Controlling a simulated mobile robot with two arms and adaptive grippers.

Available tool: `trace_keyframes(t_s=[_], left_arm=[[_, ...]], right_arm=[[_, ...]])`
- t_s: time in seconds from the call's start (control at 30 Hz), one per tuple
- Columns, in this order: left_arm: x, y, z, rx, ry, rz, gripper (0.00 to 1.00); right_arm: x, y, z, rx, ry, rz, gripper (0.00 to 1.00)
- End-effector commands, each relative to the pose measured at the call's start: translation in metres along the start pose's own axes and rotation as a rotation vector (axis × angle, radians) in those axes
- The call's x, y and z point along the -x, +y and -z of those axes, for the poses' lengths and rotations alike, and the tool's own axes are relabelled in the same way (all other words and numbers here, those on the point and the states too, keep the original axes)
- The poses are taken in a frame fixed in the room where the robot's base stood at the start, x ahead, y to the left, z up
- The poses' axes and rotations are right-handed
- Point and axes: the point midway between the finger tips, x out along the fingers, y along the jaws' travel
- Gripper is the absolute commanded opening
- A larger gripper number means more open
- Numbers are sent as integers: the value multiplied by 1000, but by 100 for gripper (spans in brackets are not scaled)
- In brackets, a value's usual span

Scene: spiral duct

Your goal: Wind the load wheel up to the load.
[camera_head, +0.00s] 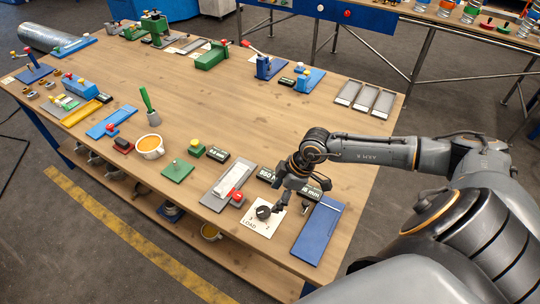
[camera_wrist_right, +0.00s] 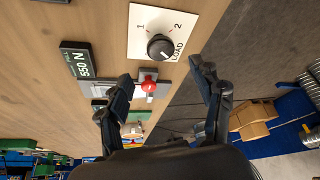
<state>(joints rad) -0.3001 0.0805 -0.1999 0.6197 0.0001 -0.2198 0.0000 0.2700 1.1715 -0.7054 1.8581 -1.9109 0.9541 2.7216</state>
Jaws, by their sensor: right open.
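A black round knob (camera_head: 263,212) sits on a white plate (camera_head: 255,227) marked LOAD, near the table's front edge. In the right wrist view the knob (camera_wrist_right: 160,47) shows on its plate (camera_wrist_right: 143,18) with the numbers 1 and 2. I take this knob to be the load wheel; no other wheel is clear. My right gripper (camera_head: 291,206) is above the table, just right of the knob in the head view. In the right wrist view its fingers (camera_wrist_right: 160,75) are spread and empty, with the knob beyond their tips. My left gripper is not in view.
A readout in N (camera_wrist_right: 82,62) stands near the knob. A grey slide with a red knob (camera_head: 236,194) lies left of the plate, and a blue panel (camera_head: 317,237) lies right. The table's middle is clear.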

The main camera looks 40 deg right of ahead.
Motion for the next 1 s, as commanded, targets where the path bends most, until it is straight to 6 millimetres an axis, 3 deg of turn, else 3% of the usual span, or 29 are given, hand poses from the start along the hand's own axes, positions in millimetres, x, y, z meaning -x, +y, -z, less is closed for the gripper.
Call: trace_keyframes(t_s=[0.1,0.3,1.0], left_arm=[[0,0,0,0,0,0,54],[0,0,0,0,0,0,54],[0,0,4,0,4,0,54]], right_arm=[[20,0,-1,0,-1,-1,66],[35,0,0,-1,0,1,66],[36,0,0,-1,0,1,66]])
